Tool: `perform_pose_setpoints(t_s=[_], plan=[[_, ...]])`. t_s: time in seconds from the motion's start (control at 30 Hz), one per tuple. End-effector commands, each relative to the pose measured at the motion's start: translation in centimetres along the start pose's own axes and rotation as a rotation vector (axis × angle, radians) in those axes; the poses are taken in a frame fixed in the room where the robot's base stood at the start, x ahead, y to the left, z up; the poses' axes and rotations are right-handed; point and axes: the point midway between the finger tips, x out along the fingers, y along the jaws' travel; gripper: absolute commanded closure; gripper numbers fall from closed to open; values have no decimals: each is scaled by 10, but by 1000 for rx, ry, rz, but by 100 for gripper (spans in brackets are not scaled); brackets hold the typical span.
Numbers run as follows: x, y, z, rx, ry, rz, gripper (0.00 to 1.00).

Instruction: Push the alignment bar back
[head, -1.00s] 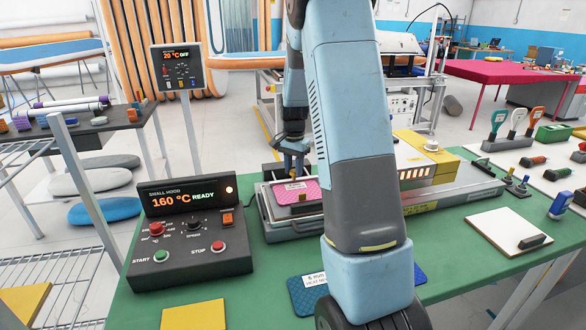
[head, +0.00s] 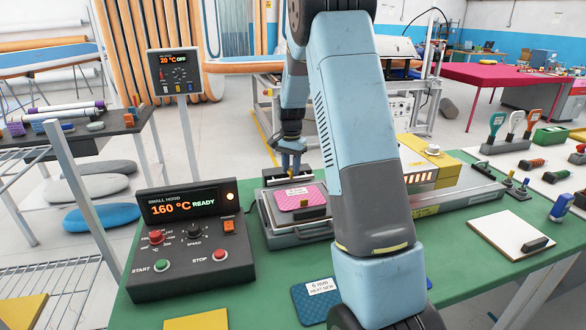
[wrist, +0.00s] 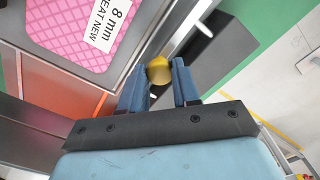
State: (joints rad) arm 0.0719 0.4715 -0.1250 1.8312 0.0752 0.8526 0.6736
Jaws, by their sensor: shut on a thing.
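My gripper (head: 292,170) reaches down at the far edge of the grey tray (head: 300,239), beyond a pink quilted board (head: 300,198). In the wrist view my gripper (wrist: 158,84) has its two blue fingers closed around a yellow brass-coloured knob (wrist: 158,69). The pink board (wrist: 85,30) lies beside the knob there, with a white label reading "8 mm". A grey metal strip (wrist: 168,32) runs between board and knob. I cannot tell for certain which part is the alignment bar; the fingers hide what lies under the knob.
A control box (head: 190,240) reading 160 °C READY stands left of the tray. A blue quilted board (head: 310,303) lies in front. A heater unit (head: 435,165) with a glowing window stands to the right, partly behind my arm.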

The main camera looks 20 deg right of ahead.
Motion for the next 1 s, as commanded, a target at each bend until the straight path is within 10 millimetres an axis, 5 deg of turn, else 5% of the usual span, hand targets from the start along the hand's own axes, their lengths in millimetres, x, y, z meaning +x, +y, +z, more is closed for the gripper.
perform_pose_setpoints(t_s=[0.1, 0.13, 0.37, 0.73, 1.0], plan=[[-3, -6, -2, -3, 12, -14, 100], [-3, -6, -3, -3, 13, -14, 66], [-2, -5, -2, -4, 10, -11, 44], [-9, -4, -1, -4, 8, -8, 43], [-54, -4, -1, -5, 11, -10, 43]])
